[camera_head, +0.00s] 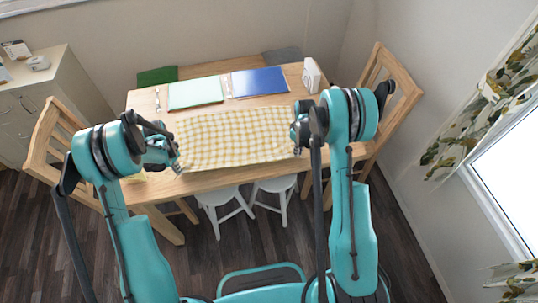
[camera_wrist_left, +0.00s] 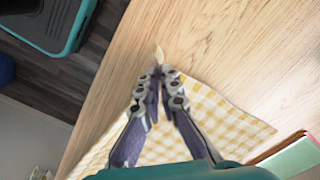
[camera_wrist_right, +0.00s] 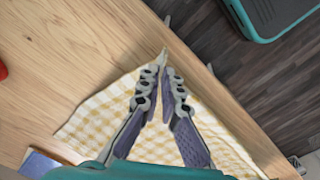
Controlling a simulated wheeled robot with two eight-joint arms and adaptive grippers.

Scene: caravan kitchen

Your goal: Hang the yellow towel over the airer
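The yellow checked towel (camera_head: 238,138) lies spread over the front half of the wooden table, with its near edge along the table's front. My left gripper (camera_head: 176,160) is at the towel's left side. In the left wrist view its fingertips (camera_wrist_left: 158,72) are closed, with a small tip of towel sticking out past them. My right gripper (camera_head: 297,140) is at the towel's right side. In the right wrist view its fingertips (camera_wrist_right: 162,70) are closed on another bit of towel edge that pokes out beyond them. I see no airer in any view.
On the table (camera_head: 150,102) behind the towel lie a pale green folder (camera_head: 195,93), a blue folder (camera_head: 259,82) and a white upright item (camera_head: 311,75). Wooden chairs stand left (camera_head: 50,150) and right (camera_head: 391,90). White stools (camera_head: 222,205) are under the table's front.

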